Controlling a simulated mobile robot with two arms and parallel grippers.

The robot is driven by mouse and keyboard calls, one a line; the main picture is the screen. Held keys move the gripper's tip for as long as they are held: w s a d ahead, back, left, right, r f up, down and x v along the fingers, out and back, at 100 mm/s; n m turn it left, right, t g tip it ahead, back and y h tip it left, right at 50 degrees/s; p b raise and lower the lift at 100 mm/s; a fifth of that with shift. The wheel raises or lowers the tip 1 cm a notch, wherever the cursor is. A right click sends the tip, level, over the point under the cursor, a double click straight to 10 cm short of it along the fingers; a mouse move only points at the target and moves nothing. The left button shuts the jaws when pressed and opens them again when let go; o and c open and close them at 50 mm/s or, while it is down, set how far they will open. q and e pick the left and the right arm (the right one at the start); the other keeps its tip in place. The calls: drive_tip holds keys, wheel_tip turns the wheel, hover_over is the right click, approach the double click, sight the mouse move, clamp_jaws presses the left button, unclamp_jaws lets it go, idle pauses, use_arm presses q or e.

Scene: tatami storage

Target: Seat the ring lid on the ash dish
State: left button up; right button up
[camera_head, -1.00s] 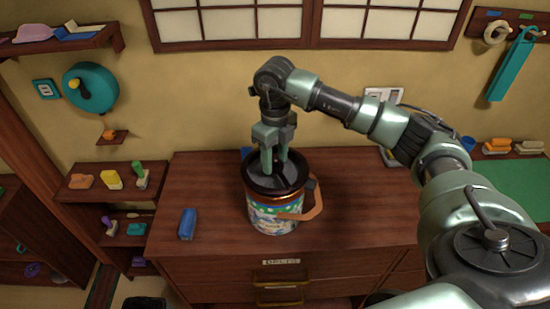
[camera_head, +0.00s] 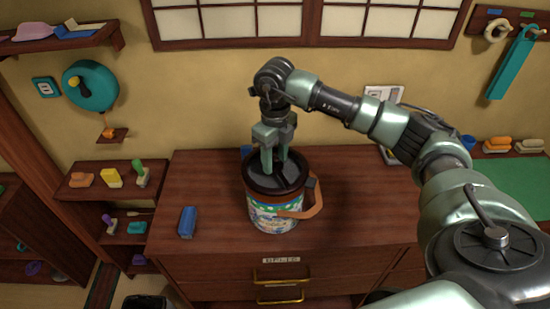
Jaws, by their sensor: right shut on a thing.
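A patterned pot with a copper-coloured side handle, the ash dish (camera_head: 275,218), stands on the dark wooden cabinet. The dark ring lid (camera_head: 262,183) is at its top and covers the opening. The lid looks level and close to the rim; I cannot tell whether it is fully down. My right gripper (camera_head: 275,168) points straight down from above and is shut on the lid near its middle. The fingertips partly hide the lid's centre. My left gripper is not in view.
A blue block (camera_head: 187,222) lies on the cabinet top (camera_head: 210,180) left of the pot. The top right of the pot is mostly clear, below my arm. Wall shelves (camera_head: 110,190) stand at left.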

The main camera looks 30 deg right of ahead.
drive_tip(key=shift+f, duration=0.25)
drive_tip(key=o, duration=1.4)
drive_tip(key=shift+o, duration=0.2)
drive_tip(key=shift+r, duration=0.1)
drive_tip(key=shift+w+r, duration=0.1)
drive_tip(key=shift+r, duration=0.2)
wheel_tip(320, 180, up, 6)
drive_tip(key=b, duration=0.2)
drive_tip(key=shift+r+b, duration=0.15)
drive_tip(key=shift+b, duration=0.2)
drive_tip(key=shift+r, duration=0.35)
